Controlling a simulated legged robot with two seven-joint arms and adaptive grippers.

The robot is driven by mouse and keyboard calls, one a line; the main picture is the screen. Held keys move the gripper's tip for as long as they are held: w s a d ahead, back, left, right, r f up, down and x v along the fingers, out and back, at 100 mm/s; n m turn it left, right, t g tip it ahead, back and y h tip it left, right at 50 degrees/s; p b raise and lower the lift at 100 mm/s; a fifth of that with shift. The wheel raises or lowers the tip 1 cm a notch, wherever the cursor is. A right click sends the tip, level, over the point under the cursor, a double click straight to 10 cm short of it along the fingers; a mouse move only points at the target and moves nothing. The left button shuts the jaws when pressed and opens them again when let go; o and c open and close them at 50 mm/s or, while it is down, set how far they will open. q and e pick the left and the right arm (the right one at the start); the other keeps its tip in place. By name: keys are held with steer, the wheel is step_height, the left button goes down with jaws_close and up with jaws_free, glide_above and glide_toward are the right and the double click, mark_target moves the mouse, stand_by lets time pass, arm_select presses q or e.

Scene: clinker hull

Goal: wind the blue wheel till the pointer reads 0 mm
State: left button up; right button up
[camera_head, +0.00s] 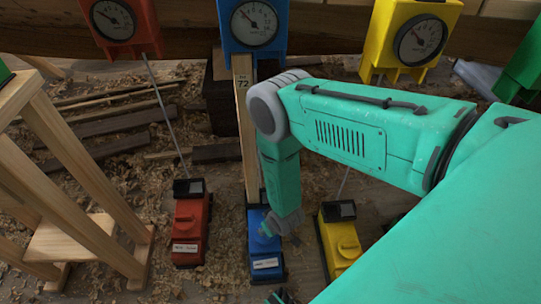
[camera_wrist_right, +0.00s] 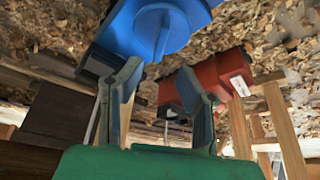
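The blue unit (camera_head: 264,262) stands on the floor at the foot of a wooden post, with the blue wheel (camera_head: 269,224) on top, partly covered by my right arm. The blue gauge (camera_head: 254,22) above has its pointer tilted to the upper left; its figures are too small to read. My right gripper reaches down at the blue wheel in the head view, its fingers mostly hidden. In the right wrist view my right gripper (camera_wrist_right: 161,78) is open, its fingers apart just short of the blue wheel (camera_wrist_right: 160,28), with nothing visibly held. I do not see my left gripper.
A red unit (camera_head: 188,225) and a yellow unit (camera_head: 341,240) stand close on either side, under a red gauge (camera_head: 113,18) and a yellow gauge (camera_head: 420,40). A wooden trestle (camera_head: 75,190) stands left. Planks and shavings cover the floor.

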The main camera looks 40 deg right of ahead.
steer(key=shift+v, duration=2.25)
steer(key=shift+w, duration=0.1)
steer(key=s+a+m+y+p, duration=0.1)
steer(key=s+a+m+p, duration=0.3)
steer(key=m, duration=0.5)
steer(key=s+a+m+y+p, duration=0.1)
steer(key=s+a+m, duration=0.1)
steer(key=a+m, duration=0.55)
steer(key=w+d+r+m+h+p, duration=0.15)
steer(key=w+d+m+p, duration=0.3)
steer(key=d+m, duration=1.1)
steer(key=w+a+f+m+b, duration=0.1)
steer(key=w+f+b, duration=0.1)
steer(key=f, duration=0.2)
steer(key=w+a+f+m+b, duration=0.1)
steer(key=f+b, duration=0.2)
steer(key=f, duration=0.1)
steer(key=w+a+f+m+b, duration=0.2)
steer(key=f+b, duration=0.1)
steer(key=f, duration=0.1)
steer(key=shift+w+f+h, duration=0.25)
steer(key=shift+w+f, duration=0.05)
steer(key=shift+w, duration=0.05)
